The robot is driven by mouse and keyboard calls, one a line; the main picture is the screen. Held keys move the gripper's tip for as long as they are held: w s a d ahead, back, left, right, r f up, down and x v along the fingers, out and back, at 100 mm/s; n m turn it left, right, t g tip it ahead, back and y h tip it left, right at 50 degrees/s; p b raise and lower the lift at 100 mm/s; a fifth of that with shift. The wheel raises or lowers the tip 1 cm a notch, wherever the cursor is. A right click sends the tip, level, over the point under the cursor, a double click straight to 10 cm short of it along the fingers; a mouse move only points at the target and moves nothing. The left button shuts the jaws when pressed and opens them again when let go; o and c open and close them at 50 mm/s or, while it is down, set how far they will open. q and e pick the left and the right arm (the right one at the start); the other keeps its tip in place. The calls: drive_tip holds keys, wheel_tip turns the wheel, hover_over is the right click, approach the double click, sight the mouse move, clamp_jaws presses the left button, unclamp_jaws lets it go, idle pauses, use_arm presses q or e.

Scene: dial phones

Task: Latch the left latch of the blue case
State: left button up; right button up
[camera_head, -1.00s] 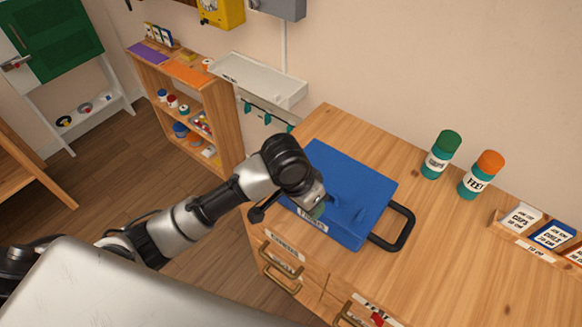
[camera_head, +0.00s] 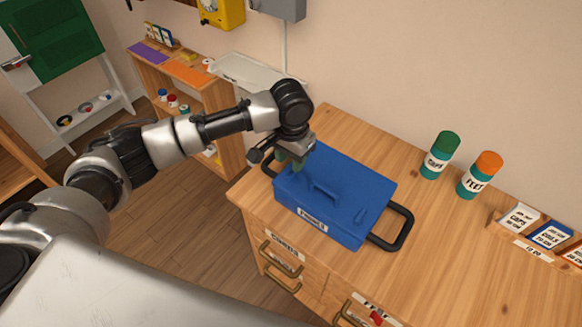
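The blue case (camera_head: 335,185) sits closed on the wooden cabinet top, with a white label (camera_head: 312,221) low on its front. A raised blue grip (camera_head: 323,191) is on its lid, and a small raised blue piece (camera_head: 359,217) shows near the right front edge. A black side handle (camera_head: 398,230) sticks out at the right, and another shows partly at the left. My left gripper (camera_head: 290,162) points down over the left end of the case and hides the left latch area. Its green fingertips are small here, so their gap and any contact are unclear. My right gripper is out of view.
A green-capped bottle (camera_head: 440,155) and an orange-capped bottle (camera_head: 479,175) stand right of the case. A card holder (camera_head: 535,240) is at the far right. Drawers with brass handles (camera_head: 282,282) are below. The top right of the case is mostly clear.

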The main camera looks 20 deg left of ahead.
sight(291, 175)
use_arm(q)
drive_tip(key=shift+f, duration=2.3)
clamp_jaws()
